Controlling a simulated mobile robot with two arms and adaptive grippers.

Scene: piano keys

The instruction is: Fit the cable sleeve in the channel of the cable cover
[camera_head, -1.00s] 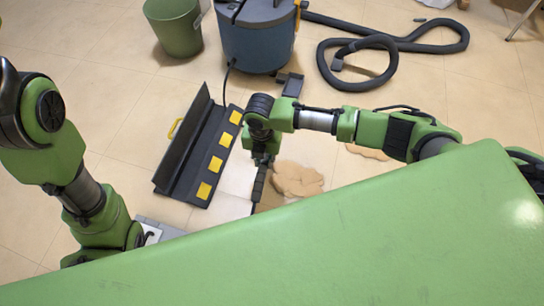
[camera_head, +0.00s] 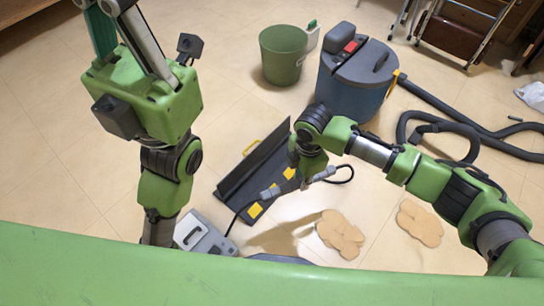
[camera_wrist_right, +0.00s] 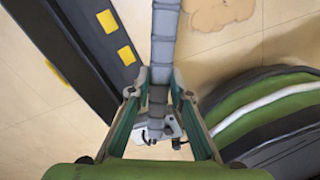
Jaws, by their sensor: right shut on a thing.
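The cable cover (camera_head: 262,150) is a long black channel with yellow squares along one side and a yellow handle. It lies open on the floor, and part of it shows at the left of the right wrist view (camera_wrist_right: 75,35). The cable sleeve (camera_wrist_right: 164,35) is a grey segmented tube with a dark cable coming from its ends. My right gripper (camera_wrist_right: 162,88) is shut on the sleeve, which it holds above the floor beside the cover, partly over its near end in the head view (camera_head: 270,193). My left gripper (camera_head: 103,22) is raised at the upper left; its fingertips are cut off.
A blue-grey vacuum (camera_head: 350,85) with a black hose (camera_head: 450,105) stands behind the cover, next to a green bucket (camera_head: 283,55). A grey box (camera_head: 205,238) sits at the near left. Flat tan patches (camera_head: 340,233) lie on the floor right of the cover.

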